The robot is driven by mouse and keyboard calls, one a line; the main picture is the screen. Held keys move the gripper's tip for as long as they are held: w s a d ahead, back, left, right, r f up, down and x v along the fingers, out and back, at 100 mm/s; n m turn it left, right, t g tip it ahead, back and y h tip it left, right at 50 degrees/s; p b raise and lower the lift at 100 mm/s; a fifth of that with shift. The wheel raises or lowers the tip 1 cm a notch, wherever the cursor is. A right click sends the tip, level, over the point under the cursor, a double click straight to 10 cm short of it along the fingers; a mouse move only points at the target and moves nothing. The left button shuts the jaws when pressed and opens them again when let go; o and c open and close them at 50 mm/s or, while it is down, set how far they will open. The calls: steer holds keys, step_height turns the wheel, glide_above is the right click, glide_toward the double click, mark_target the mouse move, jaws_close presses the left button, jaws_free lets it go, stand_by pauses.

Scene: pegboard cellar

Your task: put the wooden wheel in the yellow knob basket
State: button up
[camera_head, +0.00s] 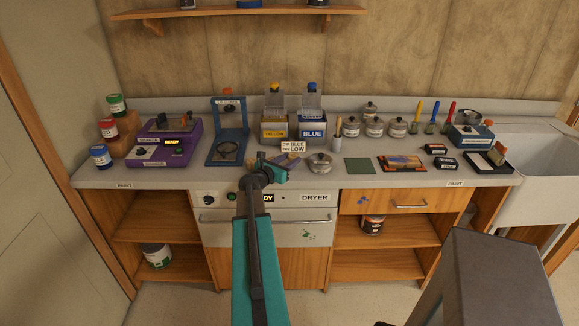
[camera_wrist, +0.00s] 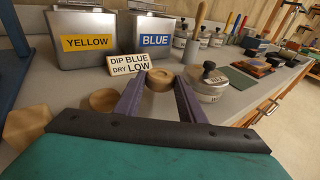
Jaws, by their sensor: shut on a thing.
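My gripper (camera_wrist: 158,84) has two purple fingers, shut on a round wooden wheel (camera_wrist: 160,75) at their tips, low over the counter. In the head view my gripper (camera_head: 289,161) is in front of the tanks, and the wheel cannot be made out there. The basket with the yellow knob (camera_head: 275,88) stands at the yellow-labelled tank (camera_head: 275,133), beyond my gripper and slightly left. The yellow tank also shows in the wrist view (camera_wrist: 88,60), but its top is cut off.
The blue-labelled tank (camera_head: 312,131) stands right of the yellow one. A sign (camera_wrist: 129,65) reading "DIP BLUE DRY LOW" stands before the tanks. A lidded metal pot (camera_wrist: 209,84) is close right of my fingers. Another wooden disc (camera_wrist: 103,100) and an angular wooden piece (camera_wrist: 27,122) lie left.

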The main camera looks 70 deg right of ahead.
steer(key=shift+f+p, duration=0.3)
steer(key=shift+f, duration=1.25)
steer(key=shift+f, duration=0.2)
steer(key=o, duration=1)
steer(key=shift+r, duration=0.1)
steer(key=shift+a, duration=0.3)
steer(key=shift+b+v, duration=0.9)
steer(key=shift+v, duration=0.7)
steer(key=shift+b+v, duration=1.25)
steer(key=shift+v, duration=3.8)
